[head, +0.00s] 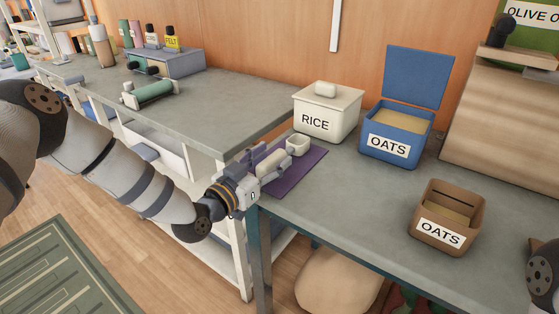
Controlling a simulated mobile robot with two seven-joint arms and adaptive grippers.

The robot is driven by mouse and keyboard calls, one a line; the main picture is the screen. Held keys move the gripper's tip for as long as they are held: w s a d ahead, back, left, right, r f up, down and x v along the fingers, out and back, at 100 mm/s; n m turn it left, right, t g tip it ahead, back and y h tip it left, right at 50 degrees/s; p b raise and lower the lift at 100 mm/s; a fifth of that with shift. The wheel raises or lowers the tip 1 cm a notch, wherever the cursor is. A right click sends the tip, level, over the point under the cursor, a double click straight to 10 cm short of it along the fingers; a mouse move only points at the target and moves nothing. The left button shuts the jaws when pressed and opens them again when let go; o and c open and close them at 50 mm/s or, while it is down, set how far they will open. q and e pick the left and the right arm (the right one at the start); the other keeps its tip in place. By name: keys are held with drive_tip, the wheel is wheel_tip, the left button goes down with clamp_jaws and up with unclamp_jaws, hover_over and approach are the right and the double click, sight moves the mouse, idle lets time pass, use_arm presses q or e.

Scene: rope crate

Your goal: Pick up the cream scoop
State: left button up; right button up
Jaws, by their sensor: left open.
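The cream scoop (297,145) lies on a purple mat (311,159) near the left end of the grey table. Its bowl points away from my left gripper, toward the cream RICE bin. My left gripper (268,168) is open at the handle end, with its fingers beside the cream handle. Whether the fingers touch the handle I cannot tell. Part of the handle is hidden by the fingers. My right gripper is not in view; only a part of my right arm shows at the right edge.
A grey workbench (215,115) adjoins on the left. The table between mat and brown box is clear.

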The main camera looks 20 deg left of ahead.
use_arm(q)
clamp_jaws()
drive_tip(key=shift+r, duration=0.15)
drive_tip(key=shift+r, duration=0.35)
wheel_tip(320, 180, up, 3)
drive_tip(key=shift+r+p, duration=0.15)
drive_tip(key=shift+p, duration=0.3)
drive_tip(key=s+r+p, duration=0.1)
drive_tip(key=s+r, duration=0.3)
drive_tip(key=r, duration=0.1)
drive_tip(key=shift+s+r+p, duration=0.1)
drive_tip(key=shift+r+p, duration=0.1)
drive_tip(key=shift+p, duration=0.2)
drive_tip(key=s+r+p, duration=0.2)
drive_tip(key=s+r, duration=0.1)
drive_tip(key=s, duration=0.7)
drive_tip(key=shift+a+r, duration=0.2)
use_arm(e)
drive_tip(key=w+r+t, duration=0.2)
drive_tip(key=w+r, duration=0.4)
